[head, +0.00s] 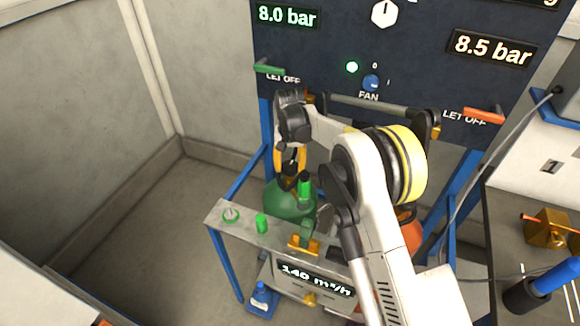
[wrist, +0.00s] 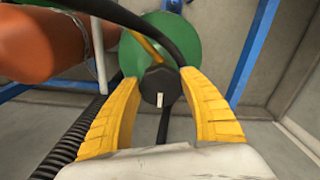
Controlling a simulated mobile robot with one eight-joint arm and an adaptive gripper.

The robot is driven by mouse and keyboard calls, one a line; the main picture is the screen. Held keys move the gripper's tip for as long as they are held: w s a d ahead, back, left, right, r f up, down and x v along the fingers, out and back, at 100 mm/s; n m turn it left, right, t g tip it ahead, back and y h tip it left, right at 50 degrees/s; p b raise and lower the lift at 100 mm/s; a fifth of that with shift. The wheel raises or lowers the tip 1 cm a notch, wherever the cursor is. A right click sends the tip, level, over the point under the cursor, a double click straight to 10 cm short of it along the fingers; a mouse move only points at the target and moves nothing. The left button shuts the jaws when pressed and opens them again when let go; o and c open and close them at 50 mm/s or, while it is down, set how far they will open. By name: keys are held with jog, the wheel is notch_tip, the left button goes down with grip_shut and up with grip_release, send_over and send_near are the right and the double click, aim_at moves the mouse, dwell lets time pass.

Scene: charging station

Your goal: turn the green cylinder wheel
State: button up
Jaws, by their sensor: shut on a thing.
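The green cylinder (head: 283,197) stands behind the metal shelf in the head view, and its rounded top fills the upper middle of the wrist view (wrist: 190,48). Its wheel is a dark knob with a small white mark (wrist: 160,86) in the wrist view. My gripper (wrist: 160,80) has its yellow fingers on the left and right of this wheel and is shut on it. In the head view my gripper (head: 290,168) points down at the cylinder's top, and the wheel there is mostly hidden.
An orange cylinder (wrist: 40,40) lies close on the left in the wrist view, with a black hose nearby. The metal shelf (head: 275,242) with green and orange fittings stands in front of the cylinder. A dark panel (head: 330,60) with levers rises behind my arm.

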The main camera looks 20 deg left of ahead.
aim_at(290, 166)
dwell(0.4)
jog(key=o, duration=1.2)
jog(key=shift+r, duration=0.1)
notch_tip(290, 166, up, 12)
